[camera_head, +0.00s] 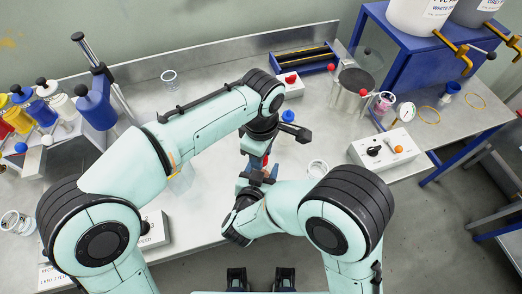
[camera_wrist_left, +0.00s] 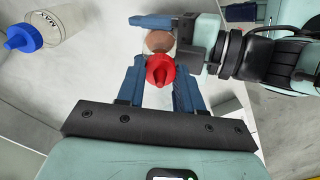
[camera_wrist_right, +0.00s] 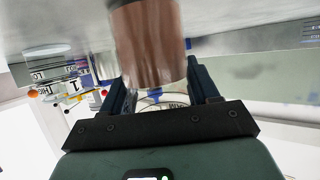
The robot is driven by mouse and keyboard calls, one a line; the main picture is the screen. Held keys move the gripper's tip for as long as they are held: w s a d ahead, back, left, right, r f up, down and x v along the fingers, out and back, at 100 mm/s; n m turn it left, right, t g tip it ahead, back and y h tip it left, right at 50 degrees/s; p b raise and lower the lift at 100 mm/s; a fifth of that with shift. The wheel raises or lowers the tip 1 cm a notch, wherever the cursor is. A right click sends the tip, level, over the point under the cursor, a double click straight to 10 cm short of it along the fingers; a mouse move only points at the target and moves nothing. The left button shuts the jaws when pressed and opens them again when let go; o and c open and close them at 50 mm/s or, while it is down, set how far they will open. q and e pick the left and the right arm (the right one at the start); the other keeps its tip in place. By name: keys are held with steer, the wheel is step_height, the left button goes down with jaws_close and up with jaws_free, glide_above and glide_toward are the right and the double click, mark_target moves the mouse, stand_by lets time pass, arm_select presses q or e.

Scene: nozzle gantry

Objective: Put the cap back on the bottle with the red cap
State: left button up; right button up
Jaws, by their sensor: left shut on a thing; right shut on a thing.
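The red cap (camera_wrist_left: 160,70) is a pointed nozzle cap between the blue fingers of my left gripper (camera_wrist_left: 157,88), which is shut on it. The brown bottle (camera_wrist_right: 150,42) is held by my right gripper (camera_wrist_right: 163,82); its brown round end (camera_wrist_left: 158,42) shows just behind the cap in the left wrist view. The cap overlaps the bottle there, so I cannot tell whether they touch. In the head view my left gripper (camera_head: 264,155) is directly above my right gripper (camera_head: 257,178), and the arms hide most of the bottle.
A clear bottle with a blue cap (camera_wrist_left: 24,38) is beside the grippers in the left wrist view. A control box (camera_head: 385,149), a metal pot (camera_head: 352,92) and a blue tray (camera_head: 305,62) stand to the right. Several coloured bottles (camera_head: 97,108) stand at the left. The bench's back middle is fairly clear.

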arm_select(q)
steer(key=shift+f, duration=0.1)
steer(key=shift+f, duration=0.85)
